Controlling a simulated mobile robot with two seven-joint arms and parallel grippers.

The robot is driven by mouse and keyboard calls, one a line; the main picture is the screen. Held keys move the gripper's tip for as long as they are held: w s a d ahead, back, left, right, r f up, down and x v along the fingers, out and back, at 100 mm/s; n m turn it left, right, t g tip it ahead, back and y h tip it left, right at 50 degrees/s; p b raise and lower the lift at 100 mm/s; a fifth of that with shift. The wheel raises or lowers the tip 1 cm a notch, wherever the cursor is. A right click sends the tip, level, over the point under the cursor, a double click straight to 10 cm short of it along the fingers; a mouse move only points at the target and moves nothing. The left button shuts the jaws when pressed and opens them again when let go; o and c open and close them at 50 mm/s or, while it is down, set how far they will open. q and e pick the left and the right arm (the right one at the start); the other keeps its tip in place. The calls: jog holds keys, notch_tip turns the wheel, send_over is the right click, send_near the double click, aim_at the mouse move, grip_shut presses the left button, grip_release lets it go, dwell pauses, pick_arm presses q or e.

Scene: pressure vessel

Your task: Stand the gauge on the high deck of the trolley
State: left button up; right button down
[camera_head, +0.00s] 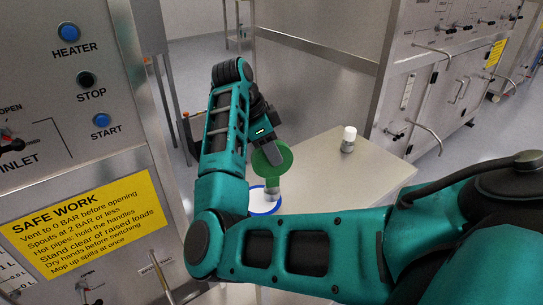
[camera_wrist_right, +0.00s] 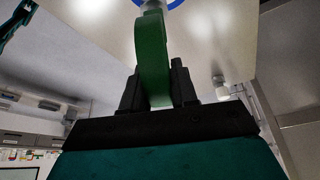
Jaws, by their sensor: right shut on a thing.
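The gauge (camera_head: 272,160) has a round green body with a pale metallic stem below it. My right gripper (camera_head: 266,144) is shut on the green body and holds it with the stem pointing down. In the right wrist view the green gauge (camera_wrist_right: 152,55) stands between the two black fingers (camera_wrist_right: 158,92). Under the stem is a white disc with a blue rim (camera_head: 266,211), on the pale top of a table or trolley deck (camera_head: 325,172). I cannot tell whether the stem touches the disc. My left gripper is not in view.
A small white-capped metal item (camera_head: 348,139) stands towards the far edge of the pale top. The panel with HEATER, STOP and START buttons (camera_head: 80,120) rises close on the left. Steel cabinets with handles (camera_head: 445,75) stand at the right. The top's right part is clear.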

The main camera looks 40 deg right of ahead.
jog(key=shift+f, duration=0.75)
jog(key=c, duration=0.9)
grip_release()
jog(key=shift+f, duration=0.15)
jog(key=v, duration=1.2)
jog(key=shift+p, duration=0.4)
